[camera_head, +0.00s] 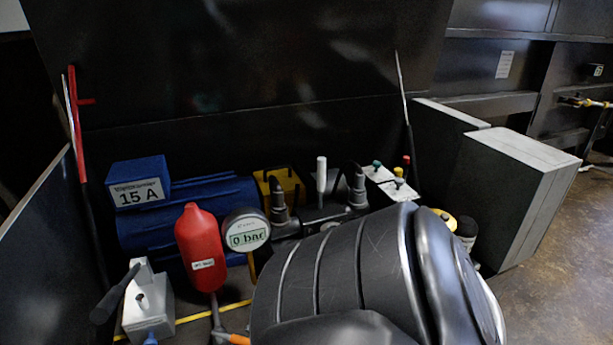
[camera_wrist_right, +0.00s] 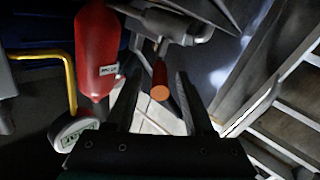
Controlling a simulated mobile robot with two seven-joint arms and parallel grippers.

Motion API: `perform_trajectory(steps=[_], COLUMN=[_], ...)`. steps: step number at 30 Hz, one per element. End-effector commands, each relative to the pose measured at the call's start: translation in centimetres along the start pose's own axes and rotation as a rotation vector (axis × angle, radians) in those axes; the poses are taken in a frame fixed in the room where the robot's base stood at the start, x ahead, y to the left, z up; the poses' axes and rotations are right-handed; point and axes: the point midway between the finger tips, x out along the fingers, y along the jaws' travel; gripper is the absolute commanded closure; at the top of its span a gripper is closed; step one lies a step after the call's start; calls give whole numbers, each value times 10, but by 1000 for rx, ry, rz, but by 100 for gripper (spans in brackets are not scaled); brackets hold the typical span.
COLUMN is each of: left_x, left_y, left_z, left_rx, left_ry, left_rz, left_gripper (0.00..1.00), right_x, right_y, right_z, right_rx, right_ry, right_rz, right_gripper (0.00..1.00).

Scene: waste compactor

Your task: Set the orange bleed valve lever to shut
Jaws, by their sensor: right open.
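The orange bleed valve lever (camera_wrist_right: 160,82) shows in the right wrist view, its round end facing the camera. It joins grey metal fittings at the top. My right gripper (camera_wrist_right: 156,76) is open, with one dark finger on each side of the lever in the picture. I see no finger clearly touching it, and the depth between them is hard to judge. In the head view only a bit of the orange lever (camera_head: 237,339) shows at the bottom edge, beside my dark arm. That arm hides the right gripper there. My left gripper is not in view.
A red bottle (camera_head: 201,250) and a round gauge reading 0 bar (camera_head: 246,231) stand near the lever. A blue motor box (camera_head: 139,185) is behind, and a grey switch box with a black handle (camera_head: 148,305) is at left. Grey cabinets (camera_head: 515,195) stand at right.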

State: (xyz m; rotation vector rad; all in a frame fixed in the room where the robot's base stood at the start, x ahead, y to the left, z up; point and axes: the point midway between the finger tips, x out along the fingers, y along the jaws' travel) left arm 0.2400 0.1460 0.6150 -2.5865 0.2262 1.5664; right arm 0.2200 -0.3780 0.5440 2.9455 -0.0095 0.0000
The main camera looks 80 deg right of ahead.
Motion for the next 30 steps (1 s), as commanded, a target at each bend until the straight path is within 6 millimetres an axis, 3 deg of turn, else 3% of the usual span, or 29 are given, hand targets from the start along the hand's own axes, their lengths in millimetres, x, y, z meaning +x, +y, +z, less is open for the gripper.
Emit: perform_trajectory(steps=[3,12,18,24,30], left_x=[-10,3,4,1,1], left_y=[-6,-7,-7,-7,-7], left_z=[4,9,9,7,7], left_rx=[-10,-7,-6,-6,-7], left_ry=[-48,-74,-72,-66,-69], left_rz=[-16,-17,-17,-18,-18], left_gripper=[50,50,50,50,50], right_x=[-20,-94,-128,-142,-143], right_y=[0,0,0,0,0], right_z=[0,0,1,0,0], right_rx=[1,0,0,-1,0], right_ry=[-6,-8,-5,-3,-2], right_rz=[1,1,2,0,0], right_gripper=[47,47,47,47,47])
